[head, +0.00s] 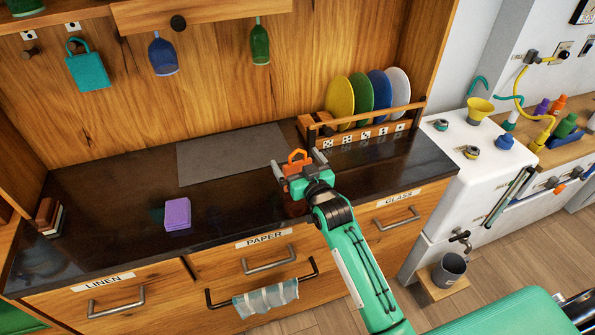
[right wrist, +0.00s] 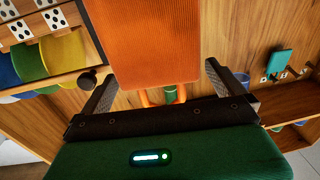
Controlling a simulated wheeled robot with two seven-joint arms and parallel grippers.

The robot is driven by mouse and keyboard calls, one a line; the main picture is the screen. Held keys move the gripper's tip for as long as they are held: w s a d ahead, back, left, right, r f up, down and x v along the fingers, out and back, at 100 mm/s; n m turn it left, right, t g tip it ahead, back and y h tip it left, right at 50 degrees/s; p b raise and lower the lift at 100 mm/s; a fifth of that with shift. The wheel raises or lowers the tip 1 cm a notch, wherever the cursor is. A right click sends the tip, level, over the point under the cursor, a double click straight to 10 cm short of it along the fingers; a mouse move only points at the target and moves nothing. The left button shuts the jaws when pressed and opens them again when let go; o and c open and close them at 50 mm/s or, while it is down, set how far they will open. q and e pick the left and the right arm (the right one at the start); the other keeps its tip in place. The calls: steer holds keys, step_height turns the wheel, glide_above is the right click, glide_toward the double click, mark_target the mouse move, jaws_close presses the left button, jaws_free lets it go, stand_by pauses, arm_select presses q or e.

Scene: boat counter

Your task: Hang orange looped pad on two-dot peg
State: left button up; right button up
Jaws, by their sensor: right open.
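The orange looped pad (head: 295,168) is at the back of my right gripper in the head view, its loop uppermost, above the dark counter. In the right wrist view the pad (right wrist: 152,40) fills the space between the fingers, and part of its loop shows near the palm. My right gripper (head: 302,166) is open around the pad, with a finger on either side; the wrist view also shows the gripper (right wrist: 160,80). Two small dotted labels are on the back wall at upper left; a bare peg (head: 30,51) is under the left one. Their dots are too small to count surely.
A teal looped pad (head: 88,70) hangs under the right label. A blue glass (head: 162,55) and a green bottle-shaped item (head: 260,43) hang below the shelf. A plate rack (head: 345,138) stands right of my gripper. A purple block (head: 177,214) lies on the counter, otherwise fairly clear.

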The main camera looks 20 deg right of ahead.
steer(key=c, duration=1)
steer(key=shift+r, duration=0.1)
step_height(320, 180, up, 20)
steer(key=shift+f+b, duration=0.1)
steer(key=shift+b, duration=1.1)
